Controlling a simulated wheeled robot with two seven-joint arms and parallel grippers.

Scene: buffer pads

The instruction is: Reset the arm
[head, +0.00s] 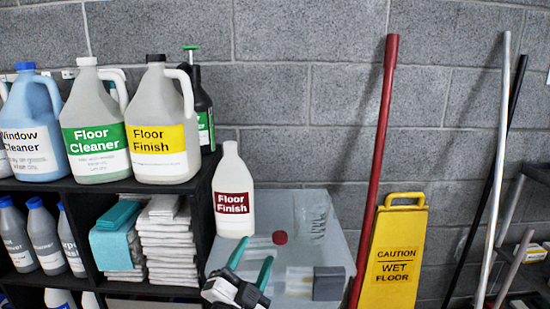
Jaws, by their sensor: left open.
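My left gripper (252,259) shows at the bottom centre of the head view, with green-edged fingers spread apart and nothing seen between them. It is in front of a translucent bin (312,215) and below a white bottle (234,190) with a red Floor Finish label. My right gripper is not in view. I cannot make out any buffer pads for certain. Folded teal cloths (112,245) and a stack of white cloths (173,245) lie in the black shelf at the left.
The black shelf (135,187) holds large jugs, including Floor Cleaner (95,125) and Floor Finish (162,125). A red pole (378,165), a yellow wet floor sign (397,250) and a silver pole (497,165) lean near the grey block wall (290,50).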

